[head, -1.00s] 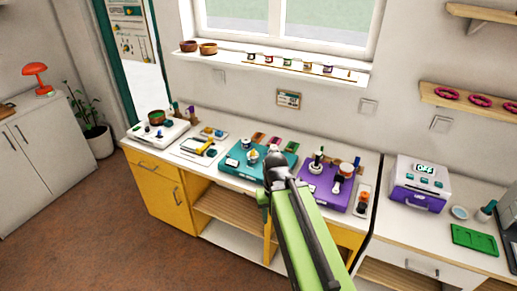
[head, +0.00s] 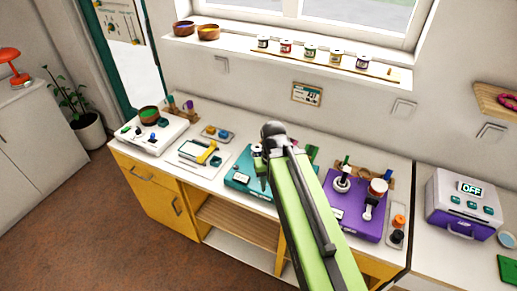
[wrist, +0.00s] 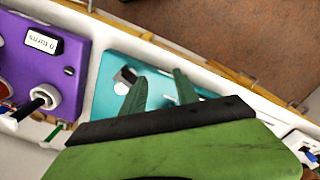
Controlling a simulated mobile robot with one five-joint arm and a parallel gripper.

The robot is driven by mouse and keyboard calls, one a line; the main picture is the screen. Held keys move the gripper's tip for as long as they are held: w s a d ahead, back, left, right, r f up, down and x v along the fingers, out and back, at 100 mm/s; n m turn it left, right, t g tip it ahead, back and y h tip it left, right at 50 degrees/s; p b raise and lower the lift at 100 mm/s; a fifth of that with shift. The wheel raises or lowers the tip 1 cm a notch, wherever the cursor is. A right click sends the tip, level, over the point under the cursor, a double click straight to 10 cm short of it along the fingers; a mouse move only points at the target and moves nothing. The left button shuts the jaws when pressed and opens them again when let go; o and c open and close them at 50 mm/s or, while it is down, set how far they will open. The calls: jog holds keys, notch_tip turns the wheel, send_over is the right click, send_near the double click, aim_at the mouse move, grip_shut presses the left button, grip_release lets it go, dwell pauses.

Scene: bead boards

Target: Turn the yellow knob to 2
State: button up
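I cannot pick out a yellow knob for certain in the frames of now. The teal board (head: 240,180) lies on the worktop, and my arm covers its middle and right part in the head view. In the wrist view the teal board (wrist: 120,62) lies under my gripper (wrist: 160,77). The two green fingers are apart with nothing between them. A grey part on a white mount (wrist: 126,76) stands on that board beside the left finger. Whether my gripper touches the board cannot be told.
A purple board (head: 345,222) with upright posts lies right of my arm; it also shows in the wrist view (wrist: 40,65). A white board with a yellow bar (head: 207,155) lies to the left. A purple-and-white box reading OFF (head: 463,205) stands far right.

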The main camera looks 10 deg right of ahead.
jog(key=shift+w+d, duration=0.1)
jog(key=shift+w, duration=0.15)
jog(key=shift+o, duration=0.2)
jog(key=shift+s+d+r, duration=0.15)
jog(key=o, duration=0.3)
jog(key=w+r+n+p, duration=0.1)
jog(key=w+r+p, duration=0.1)
jog(key=w+r+n+p, duration=0.1)
jog(key=w+r+p, duration=0.1)
jog(key=r+p, duration=0.1)
jog(key=w+d+r+n+p, duration=0.1)
jog(key=w+r+p, duration=0.1)
jog(key=w, duration=0.1)
jog(key=shift+d+r+n, duration=0.1)
jog(key=shift+r+n, duration=0.1)
jog(key=shift+n, duration=0.2)
jog(key=w+r+n+p, duration=0.6)
jog(key=w+p, duration=0.1)
jog(key=shift+n, duration=0.4)
jog(key=f+b, duration=1.1)
jog(key=b, duration=0.1)
jog(key=f+b, duration=0.6)
jog(key=shift+w+f, duration=0.3)
jog(key=shift+f, duration=0.05)
jog(key=shift+r, duration=0.1)
jog(key=shift+c, duration=0.3)
